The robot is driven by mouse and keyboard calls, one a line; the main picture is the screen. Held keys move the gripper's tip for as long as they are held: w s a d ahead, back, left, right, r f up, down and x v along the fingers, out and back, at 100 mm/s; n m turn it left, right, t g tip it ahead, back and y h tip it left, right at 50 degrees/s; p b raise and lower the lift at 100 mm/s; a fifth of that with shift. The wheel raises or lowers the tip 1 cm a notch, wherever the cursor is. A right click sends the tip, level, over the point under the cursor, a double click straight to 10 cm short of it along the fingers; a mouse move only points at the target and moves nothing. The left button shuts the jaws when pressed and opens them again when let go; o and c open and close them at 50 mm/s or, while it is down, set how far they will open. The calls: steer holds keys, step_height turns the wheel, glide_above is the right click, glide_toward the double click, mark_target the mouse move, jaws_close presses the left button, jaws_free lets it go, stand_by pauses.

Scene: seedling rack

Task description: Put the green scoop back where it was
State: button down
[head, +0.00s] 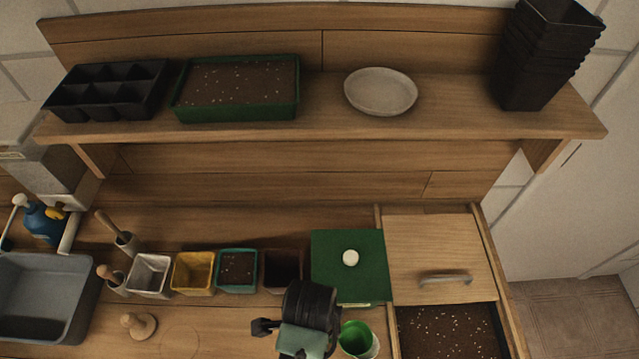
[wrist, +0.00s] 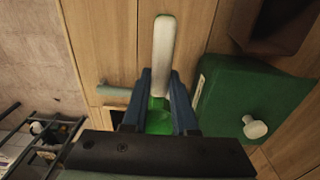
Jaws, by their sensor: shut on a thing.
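My gripper (head: 303,342) is low in the head view, in front of the pots and the green box. The wrist view shows its two dark blue fingers (wrist: 158,100) shut on the green scoop (wrist: 158,118). A pale handle-like part sticks out beyond the fingertips, and green shows between the fingers.
A green box (head: 330,285) with a white knob stands behind my gripper. Several small pots, including a yellow one (head: 194,272), stand left of it. A soil bin (head: 445,332) is partly under a wooden lid (head: 440,240) at right. A grey sink (head: 40,298) is at left.

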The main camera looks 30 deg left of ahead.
steer(key=shift+w+f, duration=0.1)
steer(key=shift+f, duration=2.25)
steer(key=shift+f, duration=0.6)
steer(key=c, duration=0.7)
jaws_free()
steer(key=shift+r, duration=0.15)
step_height(320, 180, up, 13)
steer(key=shift+a, duration=0.15)
